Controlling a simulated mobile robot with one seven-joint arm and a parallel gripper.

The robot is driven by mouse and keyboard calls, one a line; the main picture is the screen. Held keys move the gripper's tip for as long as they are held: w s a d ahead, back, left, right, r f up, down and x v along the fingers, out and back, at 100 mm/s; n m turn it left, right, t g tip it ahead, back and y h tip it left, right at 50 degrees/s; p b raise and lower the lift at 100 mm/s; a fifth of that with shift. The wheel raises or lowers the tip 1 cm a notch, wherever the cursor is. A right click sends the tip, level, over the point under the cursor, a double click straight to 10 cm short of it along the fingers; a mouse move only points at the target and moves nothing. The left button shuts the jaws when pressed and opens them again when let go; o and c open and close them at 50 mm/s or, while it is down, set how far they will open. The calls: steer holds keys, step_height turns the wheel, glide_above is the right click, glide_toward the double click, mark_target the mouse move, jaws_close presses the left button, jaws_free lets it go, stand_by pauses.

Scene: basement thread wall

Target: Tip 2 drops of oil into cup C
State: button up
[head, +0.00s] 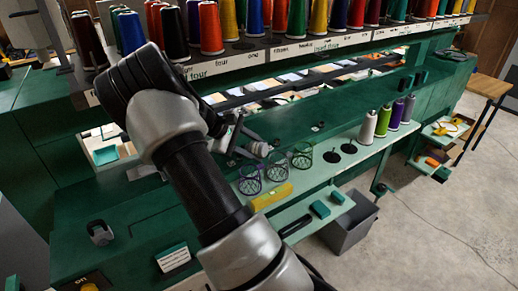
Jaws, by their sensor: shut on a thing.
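My gripper (252,148) is beyond my arm's wrist, at the picture's middle, just behind and left of a row of small see-through cups. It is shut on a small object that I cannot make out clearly. The row has a purple-rimmed cup (249,186), a dark blue-rimmed cup (277,172) and a green-rimmed cup (302,160). They stand on the pale green ledge. No letter is readable, so I cannot tell which is cup C. I cannot pick out the oil or its level.
A yellow bar (270,197) lies before the cups. Two black round stands (349,148) and several thread cones (383,121) are to the right. A rack of cones (312,42) runs along the back. A grey bin (345,226) stands below the ledge. Open floor (440,220) lies right.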

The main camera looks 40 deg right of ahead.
mark_target(246, 146)
steer(key=shift+w+a+r+t, duration=0.15)
steer(key=shift+w+a+r, duration=0.1)
steer(key=shift+w, duration=0.15)
steer(key=shift+w+a+r+t, duration=0.15)
steer(key=shift+w+a, duration=0.05)
steer(key=shift+w, duration=0.2)
steer(key=w+t+b, duration=0.1)
steer(key=f+y+b, duration=0.1)
steer(key=b, duration=0.1)
steer(key=shift+w+a+f+m+t, duration=0.2)
steer(key=shift+w+a+m+t, duration=0.1)
steer(key=shift+w+t, duration=0.1)
steer(key=shift+s+d+m+t+y+b, duration=0.15)
steer(key=shift+m+t+y+b, duration=0.2)
steer(key=shift+t+b, duration=0.2)
steer(key=shift+s+d+t+y+b, duration=0.1)
steer(key=shift+s+t+y+b, duration=0.15)
steer(key=shift+b, duration=0.2)
steer(key=shift+w+r, duration=0.1)
steer(key=shift+s+d, duration=0.1)
steer(key=shift+s, duration=0.1)
